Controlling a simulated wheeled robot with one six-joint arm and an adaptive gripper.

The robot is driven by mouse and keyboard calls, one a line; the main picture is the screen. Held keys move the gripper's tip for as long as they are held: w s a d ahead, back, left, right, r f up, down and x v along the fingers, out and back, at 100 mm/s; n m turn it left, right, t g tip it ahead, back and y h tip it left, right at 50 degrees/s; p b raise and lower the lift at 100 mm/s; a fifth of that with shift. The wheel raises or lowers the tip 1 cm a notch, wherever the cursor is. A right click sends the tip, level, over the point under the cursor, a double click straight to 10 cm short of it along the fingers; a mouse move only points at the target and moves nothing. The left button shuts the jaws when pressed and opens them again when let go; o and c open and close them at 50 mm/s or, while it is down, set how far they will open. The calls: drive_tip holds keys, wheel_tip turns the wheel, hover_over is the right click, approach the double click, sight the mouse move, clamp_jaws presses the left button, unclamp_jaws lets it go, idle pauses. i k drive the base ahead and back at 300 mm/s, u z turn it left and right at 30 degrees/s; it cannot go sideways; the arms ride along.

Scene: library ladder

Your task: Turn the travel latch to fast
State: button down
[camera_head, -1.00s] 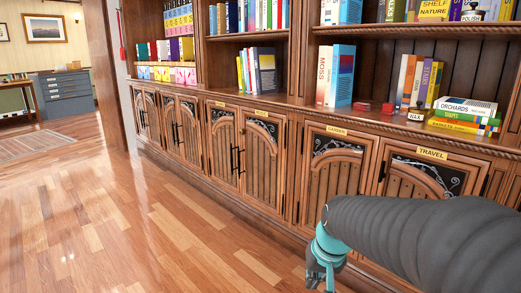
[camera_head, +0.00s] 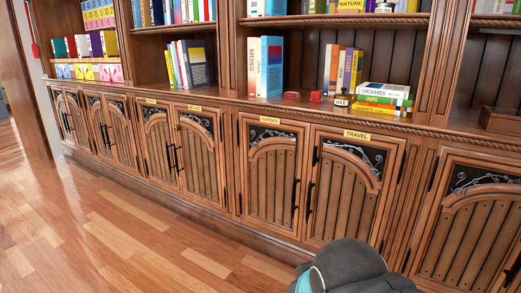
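The travel door (camera_head: 343,205) is a brown cabinet door with a dark scrollwork panel at its top. The yellow TRAVEL sign (camera_head: 357,134) is above it. A black upright handle (camera_head: 309,198) is at the door's left edge. I cannot make out a separate travel latch or its setting. The door looks shut. My dark grey arm shows at the bottom, in front of the cabinets, with a bit of teal at its left. My gripper's fingers are out of the picture.
The garden door (camera_head: 270,185), with its own black handle, adjoins on the left. Another door (camera_head: 468,225) stands to the right. Books (camera_head: 264,68), red items and a small KILN-like tag lie on the shelf above. The wooden floor (camera_head: 130,235) is clear at the left.

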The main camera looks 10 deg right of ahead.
sight(315, 158)
drive_tip(key=z, duration=0.05)
drive_tip(key=k, duration=0.45)
drive_tip(key=u, duration=0.45)
drive_tip(key=i, duration=0.85)
drive_tip(key=z, duration=0.5)
drive_tip(key=i, duration=0.65)
drive_tip(key=z, duration=0.4)
